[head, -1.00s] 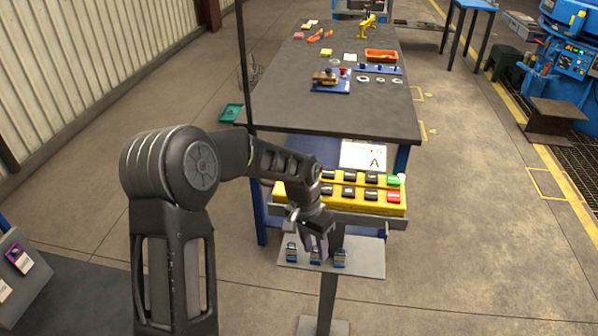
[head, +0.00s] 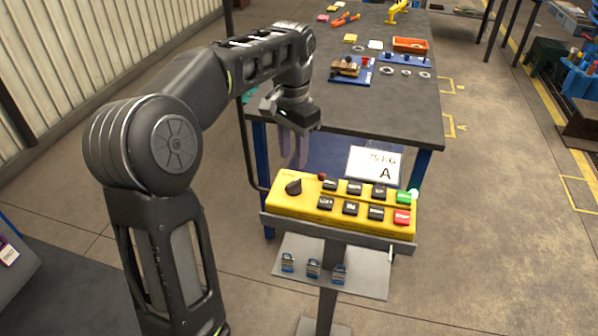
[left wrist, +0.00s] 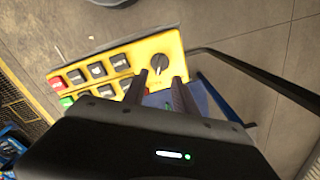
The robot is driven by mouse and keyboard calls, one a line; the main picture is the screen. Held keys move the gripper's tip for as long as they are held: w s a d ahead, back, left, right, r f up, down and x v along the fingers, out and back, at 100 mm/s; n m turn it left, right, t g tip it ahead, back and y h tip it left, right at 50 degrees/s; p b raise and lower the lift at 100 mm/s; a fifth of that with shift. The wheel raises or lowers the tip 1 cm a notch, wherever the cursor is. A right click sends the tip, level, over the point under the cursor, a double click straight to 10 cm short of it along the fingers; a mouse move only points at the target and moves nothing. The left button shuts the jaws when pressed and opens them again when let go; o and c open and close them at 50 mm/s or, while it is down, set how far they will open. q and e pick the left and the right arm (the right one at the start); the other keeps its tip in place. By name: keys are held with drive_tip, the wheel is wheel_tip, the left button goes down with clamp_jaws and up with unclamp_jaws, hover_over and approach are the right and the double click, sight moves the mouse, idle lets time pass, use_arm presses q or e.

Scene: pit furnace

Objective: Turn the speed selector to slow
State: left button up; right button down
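The yellow control panel (head: 272,203) stands on a post in front of the table. Its speed selector is a black rotary knob (head: 293,187) at the panel's left end. It also shows in the left wrist view (left wrist: 159,63), with a pale pointer mark; its labels are too small to read. My left gripper (head: 293,162) points down, above and behind the knob, with its fingers apart and empty. In the left wrist view its fingertips (left wrist: 160,78) appear on either side of the knob's lower edge, not touching it. My right gripper is not in view.
Black buttons, a green button (head: 403,197) and a red button (head: 402,217) sit right of the knob. A small red lamp or knob (head: 322,177) is close by. A sign (head: 374,163) stands behind the panel. Several padlocks (head: 313,269) are on the shelf below.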

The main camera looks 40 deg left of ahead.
sight(293, 182)
use_arm(q)
drive_tip(key=shift+s, duration=0.1)
drive_tip(key=shift+f, duration=3.9)
drive_tip(key=shift+c, duration=0.3)
clamp_jaws()
